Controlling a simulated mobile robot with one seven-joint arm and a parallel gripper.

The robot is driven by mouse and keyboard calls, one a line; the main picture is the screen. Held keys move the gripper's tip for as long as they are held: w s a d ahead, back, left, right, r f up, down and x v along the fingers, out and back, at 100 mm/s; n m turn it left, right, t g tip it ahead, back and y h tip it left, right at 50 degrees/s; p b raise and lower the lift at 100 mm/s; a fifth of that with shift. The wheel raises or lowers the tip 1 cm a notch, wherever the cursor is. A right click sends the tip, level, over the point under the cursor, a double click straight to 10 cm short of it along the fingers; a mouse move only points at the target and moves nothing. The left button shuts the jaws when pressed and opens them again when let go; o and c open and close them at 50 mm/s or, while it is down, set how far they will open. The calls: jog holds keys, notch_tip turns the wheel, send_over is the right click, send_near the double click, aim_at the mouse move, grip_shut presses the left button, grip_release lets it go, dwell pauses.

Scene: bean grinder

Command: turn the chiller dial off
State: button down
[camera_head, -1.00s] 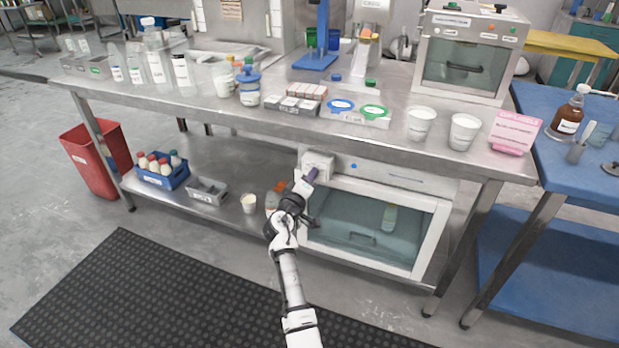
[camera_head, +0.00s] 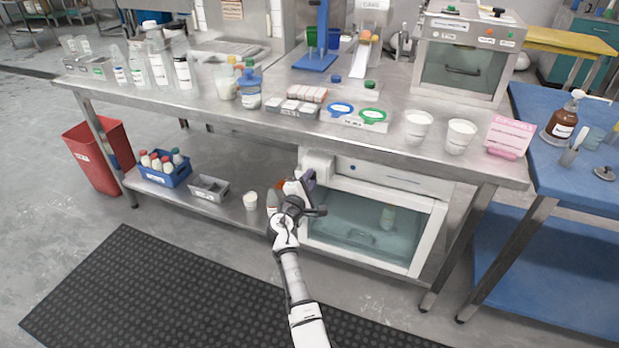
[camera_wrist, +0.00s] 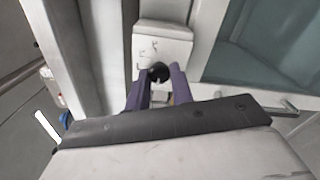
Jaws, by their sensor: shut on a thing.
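The chiller (camera_head: 405,262) is a white glass-fronted cabinet under the steel bench, with a bottle (camera_head: 388,216) inside. Its control box (camera_head: 318,162) is at the upper left of its front. In the wrist view the control box (camera_wrist: 162,48) is pale with small markings. The black dial (camera_wrist: 158,73) sits low on it. My gripper (camera_wrist: 162,78) has its two purple fingers on either side of the dial, shut on it. In the head view my gripper (camera_head: 309,179) is at the control box, and my arm hides the dial there.
The steel bench (camera_head: 270,130) overhangs the chiller. A blue crate of bottles (camera_head: 165,170), a grey tray (camera_head: 208,188) and a white cup (camera_head: 250,201) stand on the lower shelf to the left. A black floor mat (camera_head: 150,290) lies in front.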

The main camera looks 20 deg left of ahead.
jog(key=shift+f+n, duration=0.1)
jog(key=shift+n, duration=0.5)
jog(key=c, duration=1.2)
grip_release()
jog(key=shift+s, duration=0.1)
jog(key=s, duration=1.3)
jog(key=shift+s+a, duration=0.25)
jog(key=shift+s, duration=0.1)
